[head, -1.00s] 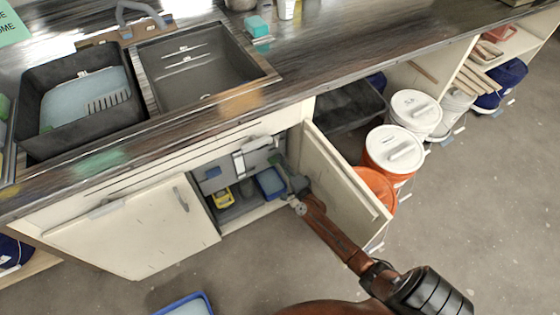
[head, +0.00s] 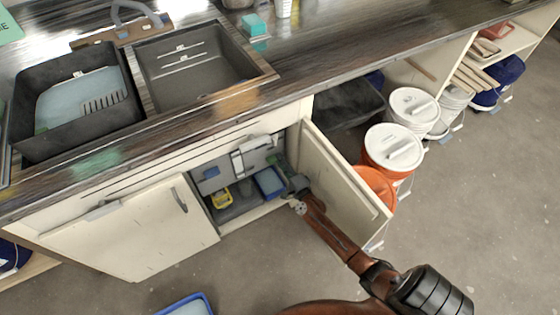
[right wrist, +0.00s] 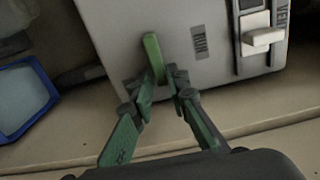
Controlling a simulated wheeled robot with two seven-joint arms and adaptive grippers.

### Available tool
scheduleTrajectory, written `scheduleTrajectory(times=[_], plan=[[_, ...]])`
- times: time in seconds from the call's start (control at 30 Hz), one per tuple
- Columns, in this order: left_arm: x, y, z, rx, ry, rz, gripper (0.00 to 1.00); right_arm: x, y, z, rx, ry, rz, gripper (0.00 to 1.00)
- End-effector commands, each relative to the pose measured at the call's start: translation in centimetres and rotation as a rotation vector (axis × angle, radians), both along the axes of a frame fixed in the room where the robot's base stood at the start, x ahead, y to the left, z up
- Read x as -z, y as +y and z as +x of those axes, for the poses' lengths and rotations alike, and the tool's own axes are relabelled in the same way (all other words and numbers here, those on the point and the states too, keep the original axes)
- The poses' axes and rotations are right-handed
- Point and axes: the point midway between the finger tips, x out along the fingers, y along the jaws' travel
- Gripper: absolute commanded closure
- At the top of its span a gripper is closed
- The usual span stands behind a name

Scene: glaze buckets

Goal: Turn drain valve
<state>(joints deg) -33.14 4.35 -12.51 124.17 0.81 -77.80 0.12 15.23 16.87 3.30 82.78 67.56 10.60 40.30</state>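The drain valve shows in the right wrist view as a green lever (right wrist: 153,52) on a light grey panel (right wrist: 200,14), tilted slightly, beside a small dark label. My right gripper (right wrist: 163,80) has its two green-sided fingers drawn close together, one on each side of the lever's near end, and looks shut on it. In the head view my right gripper (head: 293,190) reaches into the open cupboard under the sink, where the lever is too small to make out. My left gripper is in neither view now.
The open cupboard door (head: 345,180) stands close to the right of my arm. A blue tray (head: 269,182) and a yellow item (head: 221,199) sit inside the cupboard. A white switch (right wrist: 263,38) is right of the lever. Orange buckets (head: 393,148) stand beyond the door.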

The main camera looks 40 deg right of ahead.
Motion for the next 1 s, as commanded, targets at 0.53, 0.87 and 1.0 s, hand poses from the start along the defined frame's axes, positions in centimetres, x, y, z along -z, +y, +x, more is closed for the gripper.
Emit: scheduleTrajectory(times=[0.53, 0.87, 1.0], plan=[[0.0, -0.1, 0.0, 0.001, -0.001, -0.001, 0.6, 0.0, 0.2, -0.9, -0.001, -0.001, -0.001, 0.73], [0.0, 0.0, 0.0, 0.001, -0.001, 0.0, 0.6, 0.0, 1.2, -7.4, -0.001, 0.0, -0.002, 0.73], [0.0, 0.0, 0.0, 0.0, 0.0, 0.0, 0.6, 0.0, 1.6, -9.7, -0.001, 0.0, -0.002, 0.73]])
